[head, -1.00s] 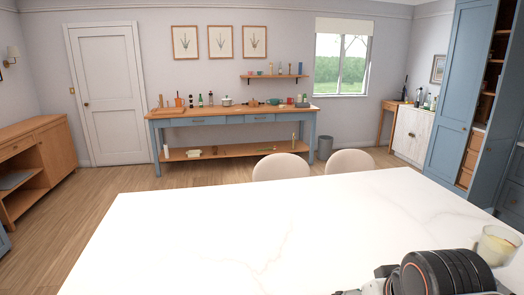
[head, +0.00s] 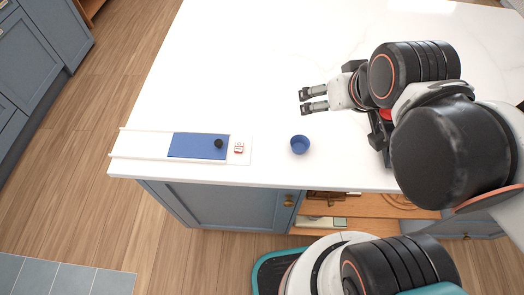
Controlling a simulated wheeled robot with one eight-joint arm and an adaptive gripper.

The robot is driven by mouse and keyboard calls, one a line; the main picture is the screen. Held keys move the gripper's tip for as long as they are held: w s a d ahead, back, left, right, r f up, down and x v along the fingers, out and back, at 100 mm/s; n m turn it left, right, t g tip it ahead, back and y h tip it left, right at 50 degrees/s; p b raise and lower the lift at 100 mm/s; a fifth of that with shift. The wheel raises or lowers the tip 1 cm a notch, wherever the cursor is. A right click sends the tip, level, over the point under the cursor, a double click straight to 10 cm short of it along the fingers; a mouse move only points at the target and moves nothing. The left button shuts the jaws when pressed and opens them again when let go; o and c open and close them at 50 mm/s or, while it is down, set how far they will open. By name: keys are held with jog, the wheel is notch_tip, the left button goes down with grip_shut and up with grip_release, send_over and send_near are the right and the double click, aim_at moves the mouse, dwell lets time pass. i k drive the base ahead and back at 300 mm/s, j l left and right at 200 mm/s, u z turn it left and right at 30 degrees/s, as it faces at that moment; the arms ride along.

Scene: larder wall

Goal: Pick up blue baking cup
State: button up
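The blue baking cup (head: 300,144) stands upright on the white marble-look table top (head: 225,80), near its front edge. It is small and round, with its open mouth upward. My gripper (head: 302,101) is above the table, just behind the cup in the picture, and points left. Its two dark fingers are apart with nothing between them. The gripper and the cup do not appear to touch.
Left of the cup lies a white board (head: 140,144) with a blue panel (head: 190,145), a black knob (head: 219,143) and a small red-and-white item (head: 239,148). Below the table edge are a blue cabinet (head: 235,205) and an open wooden shelf (head: 370,212). The table behind is clear.

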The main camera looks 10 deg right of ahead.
aim_at(300, 143)
jog(key=u, duration=0.1)
jog(key=k+l+z, duration=0.1)
jog(key=z, duration=0.4)
jog(key=l+z, duration=0.25)
jog(key=z, duration=0.25)
jog(key=u, duration=0.4)
jog(key=k+u, duration=0.15)
jog(key=u, duration=0.25)
jog(key=j+u, duration=0.1)
jog(key=u, duration=0.3)
jog(key=j+u, duration=0.1)
jog(key=u, duration=0.35)
jog(key=k, duration=0.1)
